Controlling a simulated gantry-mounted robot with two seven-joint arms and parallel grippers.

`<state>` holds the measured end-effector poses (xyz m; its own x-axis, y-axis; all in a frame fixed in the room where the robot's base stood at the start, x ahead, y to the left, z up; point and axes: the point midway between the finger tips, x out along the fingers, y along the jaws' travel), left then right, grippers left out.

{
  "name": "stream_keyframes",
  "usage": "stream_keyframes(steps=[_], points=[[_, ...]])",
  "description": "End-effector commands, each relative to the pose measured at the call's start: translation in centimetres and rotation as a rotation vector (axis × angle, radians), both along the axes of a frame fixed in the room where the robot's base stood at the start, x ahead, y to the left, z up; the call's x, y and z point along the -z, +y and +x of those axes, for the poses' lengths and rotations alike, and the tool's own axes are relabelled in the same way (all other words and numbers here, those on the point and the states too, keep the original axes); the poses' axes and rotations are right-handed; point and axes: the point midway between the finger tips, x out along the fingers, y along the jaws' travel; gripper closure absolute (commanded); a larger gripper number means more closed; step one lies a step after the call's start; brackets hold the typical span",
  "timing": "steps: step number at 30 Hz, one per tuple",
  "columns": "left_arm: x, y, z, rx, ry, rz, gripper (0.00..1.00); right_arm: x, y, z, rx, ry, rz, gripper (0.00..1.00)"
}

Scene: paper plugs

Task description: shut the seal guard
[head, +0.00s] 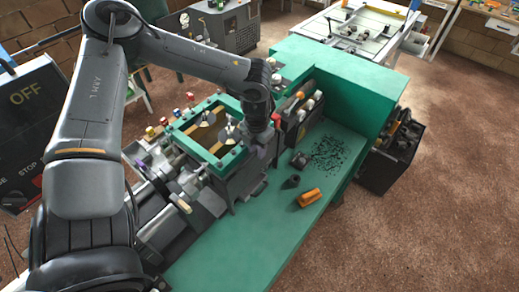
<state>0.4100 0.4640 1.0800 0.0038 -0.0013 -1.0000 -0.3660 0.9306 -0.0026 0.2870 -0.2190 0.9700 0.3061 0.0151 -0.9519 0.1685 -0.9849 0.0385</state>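A green rectangular frame (195,151) sits on the machine at the centre of the head view. Inside it are yellowish strips and round metal discs. I cannot tell for certain whether this frame is the seal guard, or whether the guard stands open or shut. My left arm reaches over from the left, and its wrist points down at the frame's right side. My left gripper (262,146) is dark and small there, close beside the frame's right edge. Its fingers do not show clearly, and I cannot see whether it touches anything. My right gripper is out of view.
A green bench (240,242) runs along the front, with an orange cylinder (309,197), a dark cup-like piece (291,182) and scattered dark bits (328,155). A tall green block (335,85) stands behind. A black crate (391,150) stands at the bench's right.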

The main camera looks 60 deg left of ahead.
Motion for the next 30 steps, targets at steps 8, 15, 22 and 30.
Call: stream_keyframes(steps=[8,15,22,30], points=[[0.2,0.1,-0.1,-0.003,0.003,0.001,0.70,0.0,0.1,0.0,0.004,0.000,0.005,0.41],[0.2,0.1,-0.1,-0.003,0.003,0.001,0.70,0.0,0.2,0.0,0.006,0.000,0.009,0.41],[-0.8,0.1,-0.1,-0.003,0.003,0.001,0.70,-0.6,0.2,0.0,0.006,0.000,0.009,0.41],[-2.9,0.1,-0.1,-0.003,0.003,0.002,0.70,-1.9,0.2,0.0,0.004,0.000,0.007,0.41]])
